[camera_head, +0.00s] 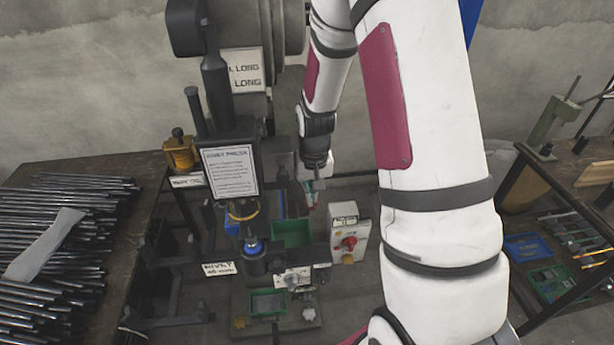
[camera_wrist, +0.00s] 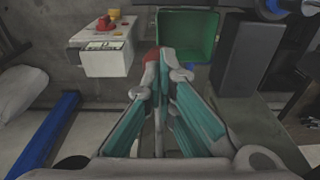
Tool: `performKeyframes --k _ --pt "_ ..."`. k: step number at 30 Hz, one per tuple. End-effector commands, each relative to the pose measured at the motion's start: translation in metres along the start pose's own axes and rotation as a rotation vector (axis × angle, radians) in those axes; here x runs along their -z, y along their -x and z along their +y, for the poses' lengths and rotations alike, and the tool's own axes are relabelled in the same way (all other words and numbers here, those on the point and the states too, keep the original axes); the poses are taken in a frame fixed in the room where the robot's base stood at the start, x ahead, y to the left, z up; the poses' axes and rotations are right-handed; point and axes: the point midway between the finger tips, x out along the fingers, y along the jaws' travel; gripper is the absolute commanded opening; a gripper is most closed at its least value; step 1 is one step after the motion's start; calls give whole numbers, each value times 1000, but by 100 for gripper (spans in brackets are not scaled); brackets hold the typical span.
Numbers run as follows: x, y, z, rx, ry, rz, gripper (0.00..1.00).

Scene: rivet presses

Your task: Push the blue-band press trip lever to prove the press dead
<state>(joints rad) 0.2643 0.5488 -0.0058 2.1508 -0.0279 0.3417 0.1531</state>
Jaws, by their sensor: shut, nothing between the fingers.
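The dark rivet press (camera_head: 228,130) stands left of centre in the head view, with a white notice on its front. A blue band (camera_head: 253,245) circles its lower cylinder. My gripper (camera_head: 311,199) points down to the right of the press; it also shows in the wrist view (camera_wrist: 166,68). Its teal fingers are shut and hold nothing. A small red part (camera_wrist: 152,65) shows right behind the fingertips; it may be the trip lever's end, and I cannot tell whether they touch. The rest of the lever is not clearly visible.
A white control box (camera_head: 344,230) with a red knob stands right of the press. A green bin (camera_wrist: 188,37) lies just beyond the fingertips. A table with dark rods (camera_head: 65,235) is at the left, a bench (camera_head: 560,200) at the right.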

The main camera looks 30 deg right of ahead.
Motion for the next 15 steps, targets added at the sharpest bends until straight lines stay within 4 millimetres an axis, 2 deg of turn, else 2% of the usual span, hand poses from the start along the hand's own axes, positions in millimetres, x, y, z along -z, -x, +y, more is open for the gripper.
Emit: performKeyframes --k 7,15 --pt "-1 -3 0 0 0 -3 0" --pt "-3 -18 0 -1 0 -4 0"
